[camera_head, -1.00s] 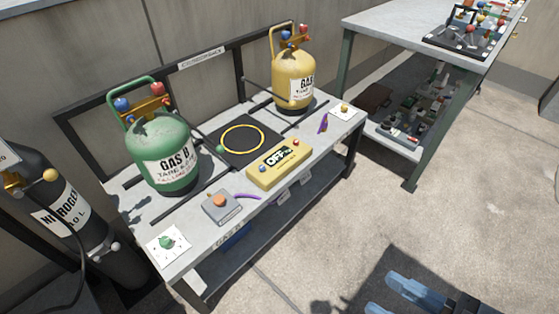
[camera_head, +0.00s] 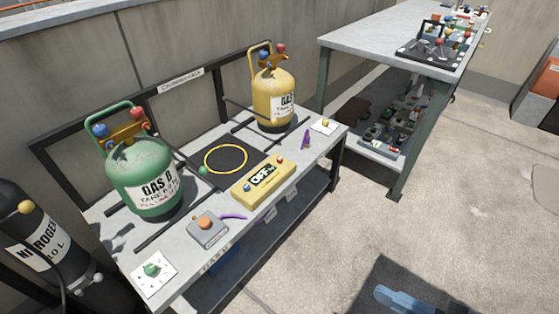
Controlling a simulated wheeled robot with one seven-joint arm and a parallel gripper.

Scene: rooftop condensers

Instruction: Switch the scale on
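The scale has a black square platform (camera_head: 232,177) with a yellow ring on it, on the workbench between two gas cylinders. In front of it lies a yellow control box (camera_head: 265,183) whose dark display reads OFF. A grey box with an orange button (camera_head: 206,224) stands to the left of the control box. My gripper (camera_head: 385,308) is at the bottom edge, away from the bench. One blue finger shows, with a gap below it; the other is cut off. Nothing is seen between the fingers.
The green cylinder (camera_head: 143,175) stands left of the platform, the yellow cylinder (camera_head: 273,95) behind right. A nitrogen bottle (camera_head: 40,245) stands at far left. A second table (camera_head: 385,35) holds parts at back right. The floor (camera_head: 320,240) before the bench is clear.

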